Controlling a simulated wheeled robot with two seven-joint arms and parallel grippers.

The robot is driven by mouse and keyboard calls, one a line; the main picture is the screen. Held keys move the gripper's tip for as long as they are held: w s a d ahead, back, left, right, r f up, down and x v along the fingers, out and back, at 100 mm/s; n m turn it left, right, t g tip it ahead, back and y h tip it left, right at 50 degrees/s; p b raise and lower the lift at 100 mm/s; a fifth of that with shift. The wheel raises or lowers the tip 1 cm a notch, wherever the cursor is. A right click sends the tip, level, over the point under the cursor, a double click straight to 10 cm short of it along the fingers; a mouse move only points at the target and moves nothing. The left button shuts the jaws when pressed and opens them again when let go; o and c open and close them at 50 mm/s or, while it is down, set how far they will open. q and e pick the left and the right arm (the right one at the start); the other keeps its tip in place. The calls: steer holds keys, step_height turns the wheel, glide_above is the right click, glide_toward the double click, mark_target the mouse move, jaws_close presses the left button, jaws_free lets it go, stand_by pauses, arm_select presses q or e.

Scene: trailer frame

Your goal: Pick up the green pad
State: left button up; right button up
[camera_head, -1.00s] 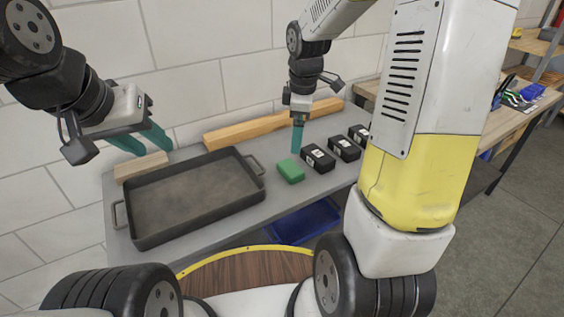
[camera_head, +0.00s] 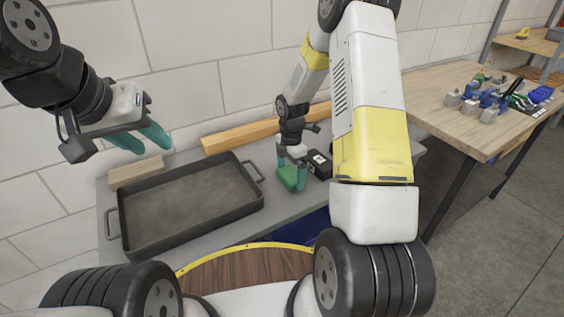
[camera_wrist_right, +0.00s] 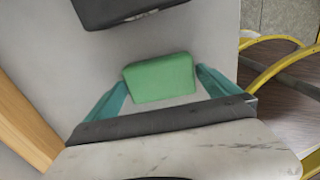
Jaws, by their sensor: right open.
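The green pad (camera_head: 287,179) lies on the grey table to the right of the dark tray. My right gripper (camera_head: 291,176) is low over it, pointing down, with teal fingers on either side of the pad. In the right wrist view the green pad (camera_wrist_right: 160,78) sits between the two open fingers, with a small gap showing at the right finger; contact at the left is hard to tell. My left gripper (camera_head: 142,141) is open and empty, above the back left of the table.
A dark tray (camera_head: 128,245) with handles fills the table's left part. A long wooden beam (camera_head: 235,137) and a short wood block (camera_head: 137,171) lie along the back.

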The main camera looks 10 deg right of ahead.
mark_target(290, 174)
steer(key=shift+f, duration=0.55)
steer(key=c, duration=1.1)
steer(key=shift+r, duration=0.1)
step_height(290, 174, up, 10)
steer(key=shift+f, duration=0.1)
